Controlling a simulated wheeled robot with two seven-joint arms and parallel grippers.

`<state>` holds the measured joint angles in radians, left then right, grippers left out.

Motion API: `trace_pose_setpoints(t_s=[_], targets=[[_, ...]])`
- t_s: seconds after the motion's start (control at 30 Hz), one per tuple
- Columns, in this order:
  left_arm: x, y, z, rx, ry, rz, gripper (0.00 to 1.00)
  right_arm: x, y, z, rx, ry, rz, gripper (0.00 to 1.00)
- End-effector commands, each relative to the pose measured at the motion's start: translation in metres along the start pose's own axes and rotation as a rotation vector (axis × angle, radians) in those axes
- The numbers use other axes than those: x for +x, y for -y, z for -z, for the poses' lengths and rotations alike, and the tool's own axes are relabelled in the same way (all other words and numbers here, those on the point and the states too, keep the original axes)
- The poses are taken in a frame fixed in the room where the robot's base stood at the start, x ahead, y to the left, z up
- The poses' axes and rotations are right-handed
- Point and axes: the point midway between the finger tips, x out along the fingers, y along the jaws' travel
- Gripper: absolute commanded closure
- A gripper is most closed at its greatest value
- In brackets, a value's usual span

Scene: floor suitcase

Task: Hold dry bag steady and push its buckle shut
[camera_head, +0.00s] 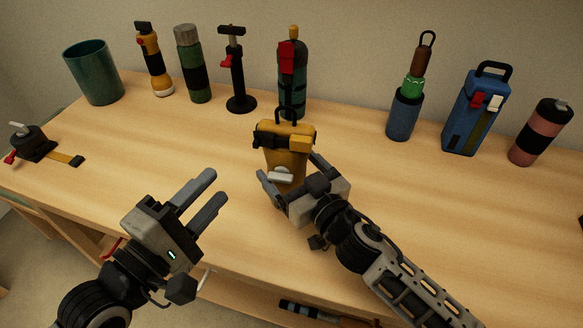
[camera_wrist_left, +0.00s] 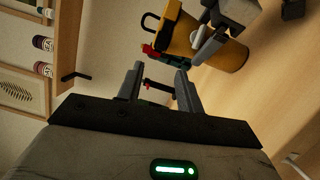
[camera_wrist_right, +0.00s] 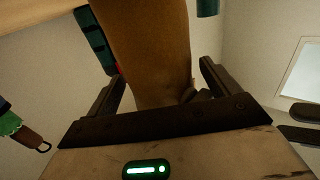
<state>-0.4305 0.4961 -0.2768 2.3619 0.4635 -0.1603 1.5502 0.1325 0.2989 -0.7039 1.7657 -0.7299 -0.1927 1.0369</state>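The yellow dry bag (camera_head: 285,160) stands upright near the middle of the table, with a dark loop on top, a dark strap band and a yellow block (camera_head: 301,143) at its upper right. Whether the buckle is fastened is too small to tell. My right gripper (camera_head: 290,178) has its fingers spread on either side of the lower bag. The right wrist view shows the bag (camera_wrist_right: 150,50) between them, with a gap on the right. My left gripper (camera_head: 207,188) is open and empty, left of and nearer than the bag. The bag also shows in the left wrist view (camera_wrist_left: 228,56).
Behind the bag stand a red and teal bottle (camera_head: 292,85), a black stand (camera_head: 238,75), a green flask (camera_head: 193,65) and a flashlight (camera_head: 153,60). A teal cup (camera_head: 93,73) is far left. A blue case (camera_head: 476,113) is right.

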Motion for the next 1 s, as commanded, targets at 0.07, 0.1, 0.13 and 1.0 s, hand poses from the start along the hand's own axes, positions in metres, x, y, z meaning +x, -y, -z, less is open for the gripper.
trace_pose_setpoints(t_s=[0.07, 0.1, 0.13, 1.0], targets=[[0.0, 0.0, 0.0, 0.0, 0.0, 0.0, 0.64, 0.0, 0.0, 0.0, 0.0, 0.0, 0.0, 0.35], [0.0, 0.0, 0.0, 0.0, 0.0, 0.0, 0.64, 0.0, 0.0, 0.0, 0.0, 0.0, 0.0, 0.46], [0.0, 0.0, 0.0, 0.0, 0.0, 0.0, 0.64, 0.0, 0.0, 0.0, 0.0, 0.0, 0.0, 0.54], [-0.02, -0.012, 0.043, 0.129, -0.105, 0.038, 1.0, -0.001, 0.0, 0.0, 0.0, 0.0, 0.0, 0.68]])
